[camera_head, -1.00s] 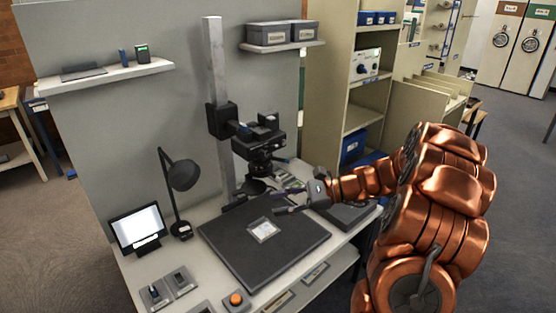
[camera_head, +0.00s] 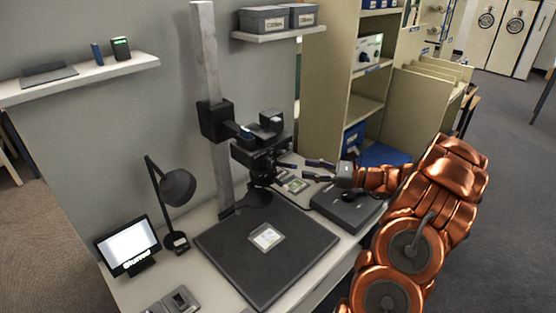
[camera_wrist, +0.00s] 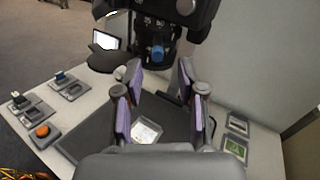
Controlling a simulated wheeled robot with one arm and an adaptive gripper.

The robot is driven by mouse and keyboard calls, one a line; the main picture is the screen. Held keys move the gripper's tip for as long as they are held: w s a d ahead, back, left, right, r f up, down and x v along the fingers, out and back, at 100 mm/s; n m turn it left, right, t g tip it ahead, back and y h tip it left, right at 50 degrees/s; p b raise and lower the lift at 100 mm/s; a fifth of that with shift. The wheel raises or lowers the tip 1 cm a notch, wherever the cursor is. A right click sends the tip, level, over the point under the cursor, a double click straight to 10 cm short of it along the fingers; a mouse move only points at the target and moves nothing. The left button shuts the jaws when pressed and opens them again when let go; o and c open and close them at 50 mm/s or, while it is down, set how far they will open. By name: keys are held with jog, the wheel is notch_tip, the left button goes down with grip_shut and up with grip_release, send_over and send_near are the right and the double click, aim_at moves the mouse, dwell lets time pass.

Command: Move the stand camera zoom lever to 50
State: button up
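The stand camera (camera_head: 262,146) is mounted on the upright column over the dark baseboard. In the wrist view its lens barrel (camera_wrist: 155,27) carries white scale numbers, one of which looks like 50, and a blue knob (camera_wrist: 157,52), apparently the zoom lever. Which mark the lever points to is too small to tell. My gripper (camera_head: 306,169) is just right of the lens, with its fingers toward it. In the wrist view my gripper (camera_wrist: 158,84) has its purple-padded fingers apart, empty, with the blue knob beyond and between them.
A black baseboard (camera_head: 222,249) holds a small card (camera_head: 266,237). A desk lamp (camera_head: 178,187) and a lit screen (camera_head: 128,246) stand left. A dark grey box (camera_head: 345,208) lies under my arm. An orange button (camera_wrist: 43,131) and small switches are at the table's front.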

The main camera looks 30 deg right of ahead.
aim_at(286, 165)
jog(key=p+x, duration=0.2)
jog(key=x, duration=0.6)
jog(key=shift+s+a, duration=0.15)
grip_shut()
dwell(0.5)
